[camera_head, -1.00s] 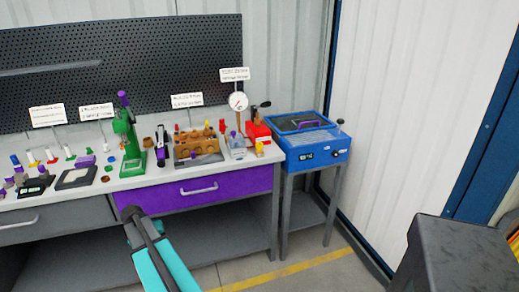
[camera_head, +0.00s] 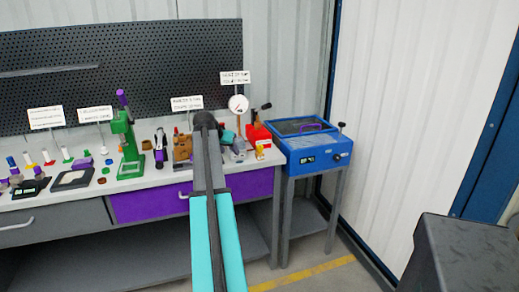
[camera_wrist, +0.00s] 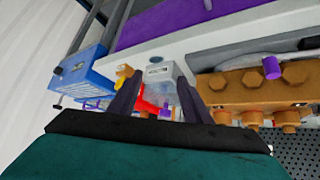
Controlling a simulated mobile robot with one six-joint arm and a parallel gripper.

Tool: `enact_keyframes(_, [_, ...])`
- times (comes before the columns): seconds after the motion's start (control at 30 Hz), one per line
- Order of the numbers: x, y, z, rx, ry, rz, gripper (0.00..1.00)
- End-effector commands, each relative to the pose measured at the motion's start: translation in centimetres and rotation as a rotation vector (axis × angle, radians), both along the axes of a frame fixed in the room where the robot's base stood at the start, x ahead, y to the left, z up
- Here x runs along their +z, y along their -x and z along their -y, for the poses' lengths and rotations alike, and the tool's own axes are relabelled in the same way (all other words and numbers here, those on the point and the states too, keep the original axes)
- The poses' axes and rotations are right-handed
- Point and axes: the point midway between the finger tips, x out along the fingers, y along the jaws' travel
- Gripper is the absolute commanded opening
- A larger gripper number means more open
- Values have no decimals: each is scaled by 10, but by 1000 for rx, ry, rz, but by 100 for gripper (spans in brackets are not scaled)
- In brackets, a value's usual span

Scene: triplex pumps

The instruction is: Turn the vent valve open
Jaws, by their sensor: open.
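I cannot tell for sure which part is the vent valve; the labels are too small to read. A dial gauge (camera_head: 238,104) stands above a pale grey block (camera_head: 238,154) near the bench's right end. The block also shows in the wrist view (camera_wrist: 160,70), with a small purple part and red parts below it in the picture. A yellow fitting (camera_head: 259,152) is beside the block. My gripper (camera_wrist: 158,82) is open, its dark fingers on either side of the grey block in the picture, with nothing visibly held. In the head view my arm hides the fingertips.
The brown manifold (camera_head: 182,148) is left of my arm; it bears a purple knob (camera_wrist: 271,67). A red box with a lever (camera_head: 257,134) is right of the gauge. A blue machine (camera_head: 312,150) stands at the bench's right end. A green press (camera_head: 128,145) is further left.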

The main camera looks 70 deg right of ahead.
Motion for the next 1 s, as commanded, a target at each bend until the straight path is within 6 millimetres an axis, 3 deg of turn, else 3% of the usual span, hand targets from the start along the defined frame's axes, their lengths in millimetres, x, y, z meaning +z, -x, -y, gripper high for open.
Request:
enact_keyframes(0.03, [16, 18, 18, -38, 18, 9, 44])
enact_keyframes(0.1, [31, 39, 33, -79, 38, 19, 44])
enact_keyframes(0.3, [55, 73, 54, -143, 70, 34, 44])
enact_keyframes(0.73, [57, 78, 57, -151, 73, 35, 44])
enact_keyframes(1.0, [48, 79, 68, -151, 73, 35, 44])
